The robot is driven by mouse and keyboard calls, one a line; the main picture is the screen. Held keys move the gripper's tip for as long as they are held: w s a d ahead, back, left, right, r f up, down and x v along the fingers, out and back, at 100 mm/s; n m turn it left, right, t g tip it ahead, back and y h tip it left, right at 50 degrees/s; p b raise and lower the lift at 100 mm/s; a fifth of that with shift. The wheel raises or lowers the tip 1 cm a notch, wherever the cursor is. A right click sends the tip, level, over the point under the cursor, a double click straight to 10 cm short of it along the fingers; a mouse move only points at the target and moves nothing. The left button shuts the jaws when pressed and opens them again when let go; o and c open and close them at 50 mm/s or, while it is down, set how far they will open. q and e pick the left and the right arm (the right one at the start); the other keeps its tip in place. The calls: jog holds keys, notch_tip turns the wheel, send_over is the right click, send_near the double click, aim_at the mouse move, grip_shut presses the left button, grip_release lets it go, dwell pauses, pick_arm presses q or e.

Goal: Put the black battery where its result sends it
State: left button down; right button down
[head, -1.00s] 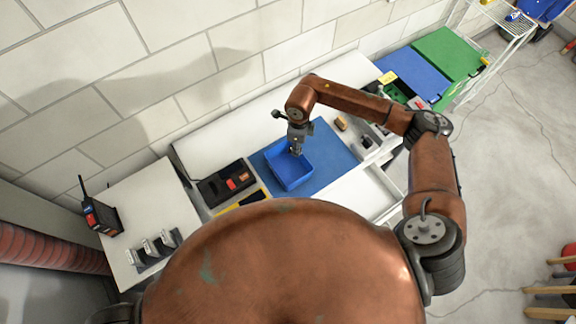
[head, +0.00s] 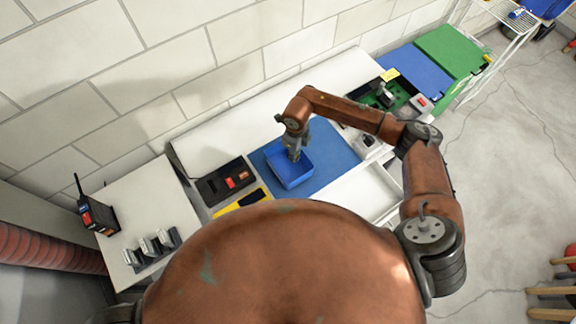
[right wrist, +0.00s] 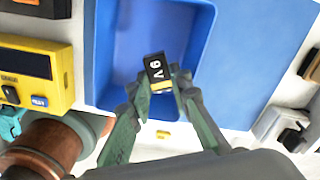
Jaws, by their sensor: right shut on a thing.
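The black battery (right wrist: 157,72), marked 9V with a yellowish end, sits between the fingertips of my right gripper (right wrist: 158,84) in the right wrist view. The gripper is shut on it. In the head view my right gripper (head: 294,156) points down over the blue bin (head: 306,176); the battery cannot be made out there. The bin's blue wall (right wrist: 222,60) also shows in the wrist view, with the battery over its near part. I cannot tell whether the battery touches the bin floor. My left gripper is not in view.
The bin stands on a blue mat (head: 335,145). Left of it are a yellow tester (head: 252,197) and a black unit with red parts (head: 232,180). A green tray (head: 408,108) holds items at right. A radio-like device (head: 98,213) stands on the left table.

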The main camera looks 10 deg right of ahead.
jog(key=c, duration=1.7)
grip_release()
notch_tip(320, 180, up, 12)
